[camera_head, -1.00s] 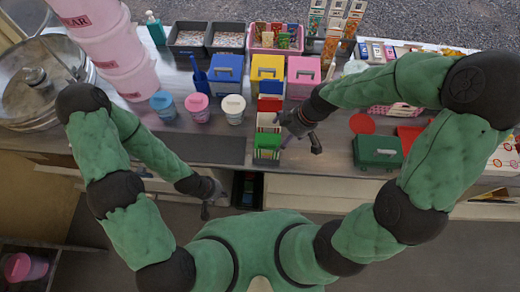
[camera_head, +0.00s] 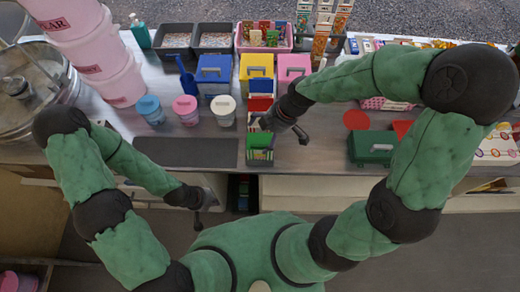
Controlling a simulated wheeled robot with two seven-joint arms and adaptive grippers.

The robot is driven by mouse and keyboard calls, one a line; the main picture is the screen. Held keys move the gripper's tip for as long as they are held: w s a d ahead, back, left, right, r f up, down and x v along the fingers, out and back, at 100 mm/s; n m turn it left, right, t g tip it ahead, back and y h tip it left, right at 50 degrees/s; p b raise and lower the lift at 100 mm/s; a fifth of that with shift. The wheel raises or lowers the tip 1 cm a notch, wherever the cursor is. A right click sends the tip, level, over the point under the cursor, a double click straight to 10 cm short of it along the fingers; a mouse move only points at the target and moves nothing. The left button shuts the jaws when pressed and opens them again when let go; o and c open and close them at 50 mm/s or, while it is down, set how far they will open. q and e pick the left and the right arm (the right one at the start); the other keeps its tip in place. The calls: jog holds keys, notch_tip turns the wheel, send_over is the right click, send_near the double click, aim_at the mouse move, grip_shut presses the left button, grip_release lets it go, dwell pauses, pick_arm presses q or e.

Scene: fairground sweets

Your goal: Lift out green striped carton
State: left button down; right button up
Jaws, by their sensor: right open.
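A green striped carton (camera_head: 260,155) stands at the near end of a row of cartons, close to the front edge of the counter. Its green top faces me and its striped side is small. My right gripper (camera_head: 277,131) is open just behind and to the right of it, low over the row. Whether a finger touches the carton cannot be told. The gripper partly hides the carton behind. Red and blue cartons (camera_head: 261,103) stand farther back in the row. My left gripper (camera_head: 206,203) hangs before the counter front, away from the cartons; its jaws are too small to read.
Blue (camera_head: 214,85), yellow and pink boxes stand behind the row. Three lidded tubs (camera_head: 186,115) stand to the left. A dark green box (camera_head: 371,148) and a red disc (camera_head: 356,120) lie to the right. A dark mat (camera_head: 185,152) lies bare left of the carton.

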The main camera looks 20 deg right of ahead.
aim_at(262, 138)
jog(key=b+x, duration=0.1)
jog(key=x, duration=0.3)
jog(key=shift+a+f, duration=0.15)
jog(key=shift+f, duration=0.1)
jog(key=c, duration=1.1)
